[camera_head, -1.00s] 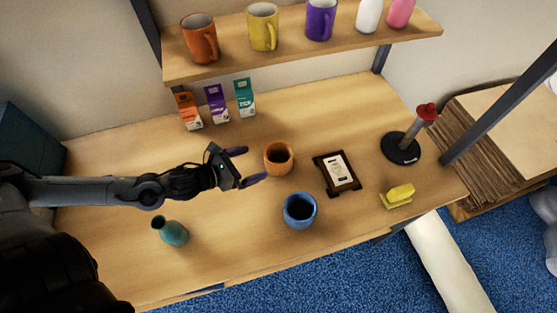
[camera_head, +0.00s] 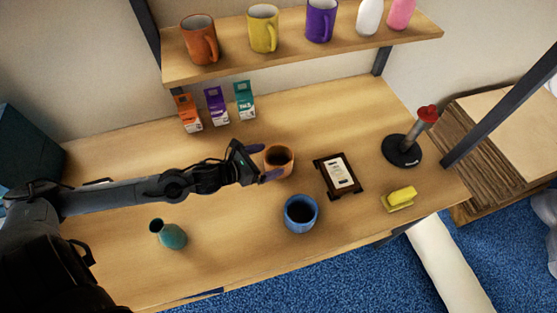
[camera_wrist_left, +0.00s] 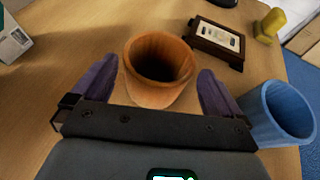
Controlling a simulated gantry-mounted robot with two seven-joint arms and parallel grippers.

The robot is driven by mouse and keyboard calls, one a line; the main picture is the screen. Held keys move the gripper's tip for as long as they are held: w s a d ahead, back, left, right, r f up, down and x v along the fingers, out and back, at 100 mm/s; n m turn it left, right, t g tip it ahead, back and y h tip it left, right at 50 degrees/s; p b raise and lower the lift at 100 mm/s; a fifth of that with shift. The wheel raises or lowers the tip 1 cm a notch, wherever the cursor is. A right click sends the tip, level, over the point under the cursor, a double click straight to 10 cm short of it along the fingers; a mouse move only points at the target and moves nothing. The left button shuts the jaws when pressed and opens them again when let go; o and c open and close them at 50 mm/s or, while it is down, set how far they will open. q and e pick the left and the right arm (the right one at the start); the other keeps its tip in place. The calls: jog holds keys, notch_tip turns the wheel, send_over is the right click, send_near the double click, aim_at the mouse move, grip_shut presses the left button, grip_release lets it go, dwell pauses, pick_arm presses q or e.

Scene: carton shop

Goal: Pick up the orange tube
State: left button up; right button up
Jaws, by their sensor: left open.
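The orange tube (camera_head: 279,161), open at the top with a dark inside, stands upright on the wooden table. It also shows in the left wrist view (camera_wrist_left: 155,90), in the middle. My left gripper (camera_head: 263,163) is open, with its purple fingers at the tube's left side in the head view. In the left wrist view, one finger is on each side of the tube, with gaps visible between them and its wall. My right gripper is not in view.
A blue cup (camera_head: 300,213) stands close by, near the right finger in the wrist view. A framed plaque (camera_head: 338,175) is right of the tube.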

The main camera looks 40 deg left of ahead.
aim_at(289, 153)
pick_arm(q)
jog(key=shift+x, duration=1.9)
jog(key=c, duration=0.6)
jog(key=shift+c, duration=0.2)
jog(key=shift+r, duration=0.1)
